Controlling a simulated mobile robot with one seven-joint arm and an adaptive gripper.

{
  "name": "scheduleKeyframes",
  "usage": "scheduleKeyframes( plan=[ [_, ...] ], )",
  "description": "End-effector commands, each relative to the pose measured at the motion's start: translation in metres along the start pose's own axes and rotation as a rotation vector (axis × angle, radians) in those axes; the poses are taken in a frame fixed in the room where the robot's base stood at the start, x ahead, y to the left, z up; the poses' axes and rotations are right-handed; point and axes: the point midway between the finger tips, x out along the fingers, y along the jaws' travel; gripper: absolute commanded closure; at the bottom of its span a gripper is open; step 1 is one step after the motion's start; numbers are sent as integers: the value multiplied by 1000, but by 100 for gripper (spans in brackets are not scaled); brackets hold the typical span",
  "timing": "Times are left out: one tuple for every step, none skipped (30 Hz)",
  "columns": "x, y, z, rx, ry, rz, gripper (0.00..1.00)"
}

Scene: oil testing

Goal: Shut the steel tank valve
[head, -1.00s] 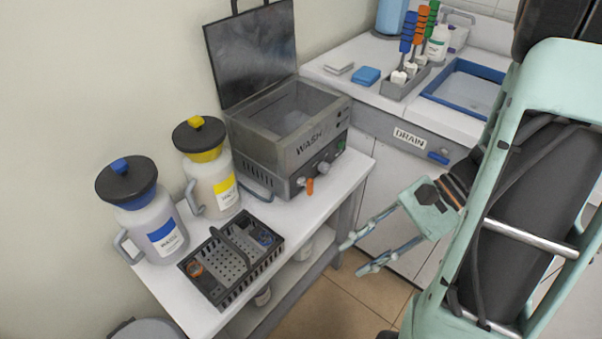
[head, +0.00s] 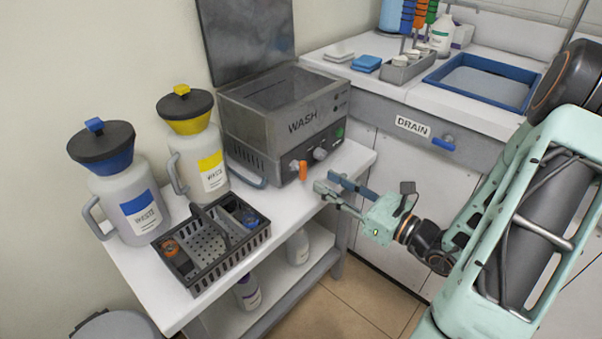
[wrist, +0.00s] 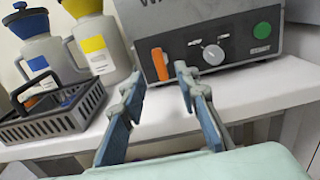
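The steel tank (head: 262,130) marked WASH stands on the white table with its lid up. Its valve has an orange handle (head: 303,170) low on the front face; the handle hangs down. In the wrist view the orange handle (wrist: 160,64) is upright, just beyond and between my fingertips. My gripper (head: 325,184) is open and empty, in front of the tank and to the right of the handle in the head view. It also shows in the wrist view (wrist: 158,78), with a gap between the fingers. No finger touches the handle that I can see.
A dark basket (head: 213,244) and two white jugs, one with a blue collar (head: 125,205) and one with a yellow collar (head: 200,160), stand left of the tank. A grey knob (head: 320,153) sits right of the handle. A counter marked DRAIN (head: 412,126) is at the right.

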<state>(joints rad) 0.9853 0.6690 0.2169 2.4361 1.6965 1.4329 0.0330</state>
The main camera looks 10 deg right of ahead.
Motion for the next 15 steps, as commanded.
scheduleKeyframes(
  plan=[
    [10, 1, -2, -2, -2, 5, 71],
    [16, 2, -2, -2, -1, 7, 71],
    [24, 2, -2, -3, -1, 6, 71],
    [30, 2, -2, -3, -1, 6, 71],
    [36, 2, -2, -3, -2, 7, 71],
    [44, 1, -2, -4, 0, 6, 71],
    [49, 2, -2, -4, 0, 6, 71],
    [54, 2, -2, -4, -1, 6, 71],
    [60, 2, -2, -4, -1, 6, 71],
    [65, 1, -2, -4, 0, 4, 71],
    [68, 1, -2, -4, 0, 5, 71],
    [73, 1, -1, -4, 0, 5, 71],
    [76, 1, -1, -4, 0, 4, 71],
    [78, 1, -1, -3, 0, 4, 71],
    [81, 1, -1, -3, 1, 4, 71]
  ],
)
